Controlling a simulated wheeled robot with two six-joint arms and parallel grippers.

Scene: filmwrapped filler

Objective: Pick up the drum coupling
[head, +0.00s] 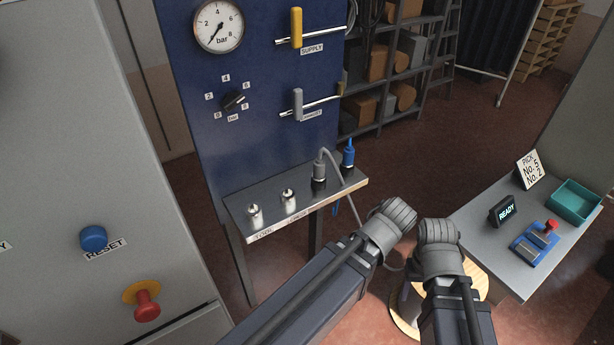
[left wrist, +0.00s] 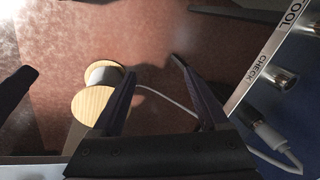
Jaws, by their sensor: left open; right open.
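The drum coupling appears to be the grey coupling (head: 319,172) with a grey hose, standing upright on the metal shelf (head: 241,220). It seems to show at the lower right of the left wrist view (left wrist: 268,135). Its hose leads towards a wooden drum (head: 473,279) on the floor, also in the left wrist view (left wrist: 97,100). My left gripper (head: 398,214) is right of and nearer than the shelf; its two fingers stand apart and empty in the left wrist view (left wrist: 155,70). My right gripper (head: 439,232) is beside it, open, fingers mostly hidden. Neither touches the coupling.
A blue coupling (head: 348,155) stands right beside the grey one. Two silver fittings, one at the left end (head: 254,214) and one beside it (head: 288,201), share the shelf. A blue panel (head: 260,125) rises behind. A side table (head: 487,237) at right holds a sign and teal tray.

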